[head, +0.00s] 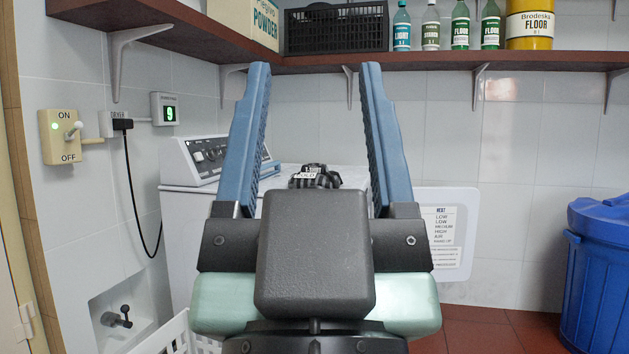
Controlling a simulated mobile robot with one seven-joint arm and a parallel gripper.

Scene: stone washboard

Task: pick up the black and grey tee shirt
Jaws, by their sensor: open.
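A black and grey striped bundle of cloth (315,177), which looks like the tee shirt, lies crumpled on the white top of the dryer (345,178). My gripper (314,75) is in the foreground, pointing ahead with its two blue fingers wide apart and nothing between them. In the picture the shirt shows low between the fingers, beyond the gripper. The gripper's dark body hides the shirt's lower edge and much of the machine's front.
A brown shelf (440,58) with bottles, a black crate (337,27) and a powder box runs above the machine. A blue bin (598,270) stands at right, and a white basket (172,335) at lower left. A cable hangs on the left wall. Red floor shows at lower right.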

